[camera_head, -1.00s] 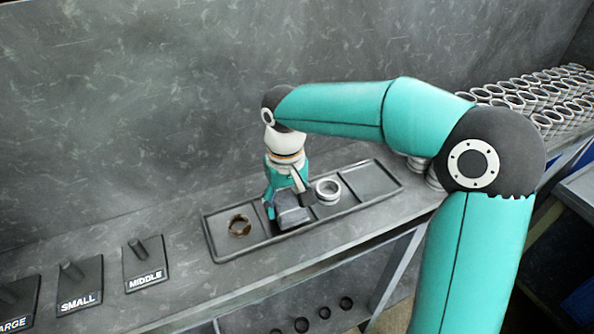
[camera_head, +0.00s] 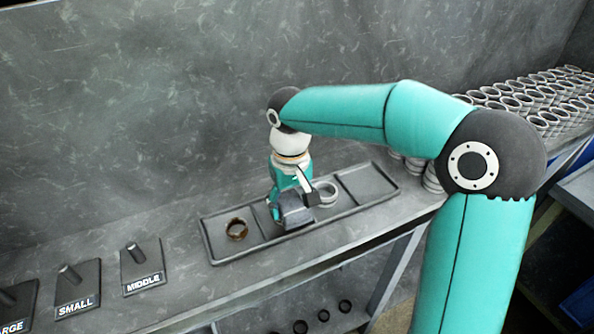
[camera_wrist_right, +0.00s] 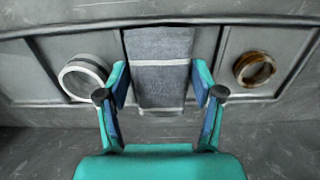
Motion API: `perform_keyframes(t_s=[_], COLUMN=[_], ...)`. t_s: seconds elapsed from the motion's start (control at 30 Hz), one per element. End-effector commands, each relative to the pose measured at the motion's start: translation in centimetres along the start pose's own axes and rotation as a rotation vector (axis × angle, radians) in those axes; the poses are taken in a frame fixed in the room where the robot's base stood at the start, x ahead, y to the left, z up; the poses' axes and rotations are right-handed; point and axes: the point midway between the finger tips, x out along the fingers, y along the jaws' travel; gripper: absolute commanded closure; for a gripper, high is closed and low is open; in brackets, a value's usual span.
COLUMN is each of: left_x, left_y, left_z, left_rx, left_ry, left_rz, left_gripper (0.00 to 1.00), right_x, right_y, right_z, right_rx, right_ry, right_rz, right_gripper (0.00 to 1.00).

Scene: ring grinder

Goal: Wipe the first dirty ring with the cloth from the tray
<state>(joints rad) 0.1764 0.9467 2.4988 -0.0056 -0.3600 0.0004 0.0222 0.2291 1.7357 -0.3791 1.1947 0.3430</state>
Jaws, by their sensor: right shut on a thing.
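The tray (camera_head: 368,184) is long, dark and divided into compartments. A brown, dirty ring (camera_head: 237,229) lies in its left compartment; it also shows at the right of the right wrist view (camera_wrist_right: 255,70). A clean silvery ring (camera_head: 327,194) sits in a compartment to the right of my right gripper, and at the left of the wrist view (camera_wrist_right: 83,77). My right gripper (camera_head: 291,202) is shut on the folded grey cloth (camera_wrist_right: 160,68), which has pale stripes. The cloth appears slightly raised over its compartment, between the two rings. My left gripper is not in view.
Peg stands labelled SMALL (camera_head: 77,288) and MIDDLE (camera_head: 143,267) stand to the left, with another at the edge. Many stacked rings (camera_head: 540,100) fill the right end. A wall rises behind the tray. The rightmost tray compartment is empty.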

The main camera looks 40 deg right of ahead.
Motion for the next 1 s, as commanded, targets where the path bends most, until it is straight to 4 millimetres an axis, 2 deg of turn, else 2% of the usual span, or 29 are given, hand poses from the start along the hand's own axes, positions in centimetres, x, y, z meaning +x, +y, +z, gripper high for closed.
perform_keyframes(t_s=[0.3, 0.63, 0.7, 0.77, 1.0], left_x=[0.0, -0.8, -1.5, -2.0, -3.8], left_y=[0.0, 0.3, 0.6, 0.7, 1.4], left_z=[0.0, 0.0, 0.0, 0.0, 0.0], left_rx=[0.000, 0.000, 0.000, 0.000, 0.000], left_ry=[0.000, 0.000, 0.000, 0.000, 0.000], left_rz=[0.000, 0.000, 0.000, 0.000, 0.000], left_gripper=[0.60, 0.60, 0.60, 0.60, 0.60], right_x=[-0.1, -0.1, -0.7, -2.4, -4.5], right_y=[-2.5, -0.1, 0.0, 0.0, 0.0], right_z=[0.5, -0.3, -0.3, -0.4, -0.3], right_rx=[0.003, -0.011, -0.012, -0.012, -0.013], right_ry=[-0.002, -0.003, -0.003, 0.004, -0.001], right_rz=[-0.001, 0.000, 0.000, -0.002, -0.001], right_gripper=[0.66, 0.66, 0.66, 0.66, 0.66])
